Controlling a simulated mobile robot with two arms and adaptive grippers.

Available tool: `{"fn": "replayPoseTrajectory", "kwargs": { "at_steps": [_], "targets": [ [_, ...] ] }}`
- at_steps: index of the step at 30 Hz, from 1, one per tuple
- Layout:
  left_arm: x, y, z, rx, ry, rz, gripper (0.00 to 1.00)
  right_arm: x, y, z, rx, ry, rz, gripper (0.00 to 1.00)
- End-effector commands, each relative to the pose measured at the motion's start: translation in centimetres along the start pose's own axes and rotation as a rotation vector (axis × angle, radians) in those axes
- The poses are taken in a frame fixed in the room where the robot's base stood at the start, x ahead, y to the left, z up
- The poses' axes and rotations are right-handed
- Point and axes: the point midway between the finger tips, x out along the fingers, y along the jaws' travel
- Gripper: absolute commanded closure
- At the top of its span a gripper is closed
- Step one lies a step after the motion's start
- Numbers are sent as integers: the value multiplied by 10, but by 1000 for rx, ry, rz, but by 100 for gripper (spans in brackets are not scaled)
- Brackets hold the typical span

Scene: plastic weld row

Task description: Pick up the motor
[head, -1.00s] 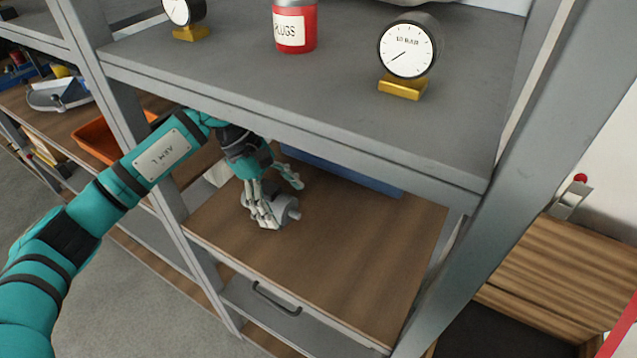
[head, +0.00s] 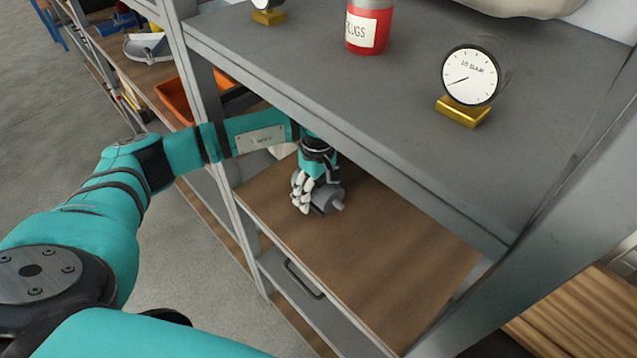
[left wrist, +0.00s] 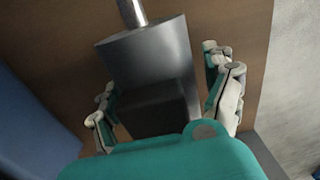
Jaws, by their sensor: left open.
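The motor (head: 327,197) is a grey cylinder with a short shaft, lying on the wooden lower shelf below the grey upper shelf. It also shows in the left wrist view (left wrist: 155,60), with its shaft toward the top and a dark block on its near part. My left gripper (head: 310,197) is open and down at the motor. In the left wrist view its fingers (left wrist: 165,97) stand on both sides of the motor body. I cannot tell whether they touch it. The near end of the motor is hidden by my gripper's teal housing. My right gripper is not in view.
The grey upper shelf (head: 400,110) overhangs the motor and carries a red plugs container (head: 368,27) and a gauge (head: 470,77) on a gold base. An orange bin (head: 180,100) is to the left. The wooden shelf (head: 390,250) is clear right of the motor.

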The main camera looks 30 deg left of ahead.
Motion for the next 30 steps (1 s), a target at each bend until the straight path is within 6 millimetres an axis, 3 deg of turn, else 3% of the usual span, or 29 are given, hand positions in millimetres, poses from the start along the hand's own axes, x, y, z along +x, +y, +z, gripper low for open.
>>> {"fn": "replayPoseTrajectory", "kwargs": {
  "at_steps": [9,27,30],
  "targets": [
    [7,0,0,0,0,1,15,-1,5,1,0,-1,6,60],
    [7,0,0,0,-1,1,94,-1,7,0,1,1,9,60],
    [4,2,0,0,-1,7,100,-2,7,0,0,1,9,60]
  ]
}}
